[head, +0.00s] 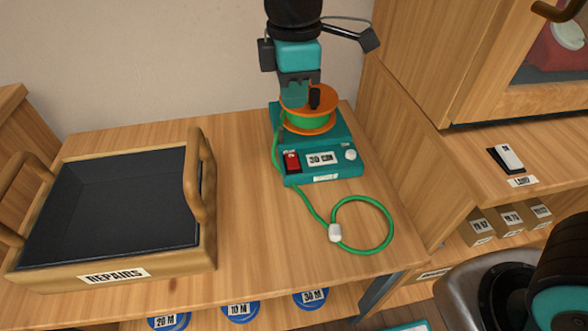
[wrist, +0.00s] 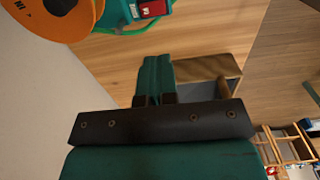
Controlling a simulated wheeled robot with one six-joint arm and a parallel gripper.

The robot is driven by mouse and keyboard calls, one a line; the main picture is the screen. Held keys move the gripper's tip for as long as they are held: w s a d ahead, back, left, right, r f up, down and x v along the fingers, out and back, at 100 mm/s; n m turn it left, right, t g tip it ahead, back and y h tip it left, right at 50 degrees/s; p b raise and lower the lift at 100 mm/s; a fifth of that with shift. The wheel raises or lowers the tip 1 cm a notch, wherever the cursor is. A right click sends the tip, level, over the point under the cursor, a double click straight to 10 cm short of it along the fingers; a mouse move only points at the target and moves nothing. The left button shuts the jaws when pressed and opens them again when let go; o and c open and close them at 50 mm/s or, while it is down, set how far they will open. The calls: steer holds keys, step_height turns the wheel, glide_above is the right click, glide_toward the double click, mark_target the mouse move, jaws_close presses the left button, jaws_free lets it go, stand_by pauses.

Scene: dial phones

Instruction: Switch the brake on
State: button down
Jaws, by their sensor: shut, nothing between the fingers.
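A teal winding machine (head: 340,165) stands on the table with an orange spool (head: 318,124) of green cable on top. A red switch (head: 292,162) sits at the front left of its panel, with a small label above it that I cannot read. Which way the switch is set I cannot tell. In the wrist view the switch (wrist: 143,10) shows at the top edge, with the spool (wrist: 45,25) at upper left. My gripper (head: 295,103) is shut and empty, just behind and left of the spool's black post, above the machine; its teal fingers (wrist: 156,62) are together and apart from the switch.
A white knob (head: 350,155) and a "30 cm" display (head: 321,159) share the panel. Green cable (head: 390,225) loops on the table at front right. A handled "REPAIRS" tray (head: 205,248) stands at left. A wooden cabinet (head: 425,120) rises at right. Table between tray and machine is clear.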

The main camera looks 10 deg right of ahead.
mark_target(294, 165)
stand_by(0.3)
step_height(294, 165, down, 14)
steer(key=b, duration=0.4)
stand_by(0.4)
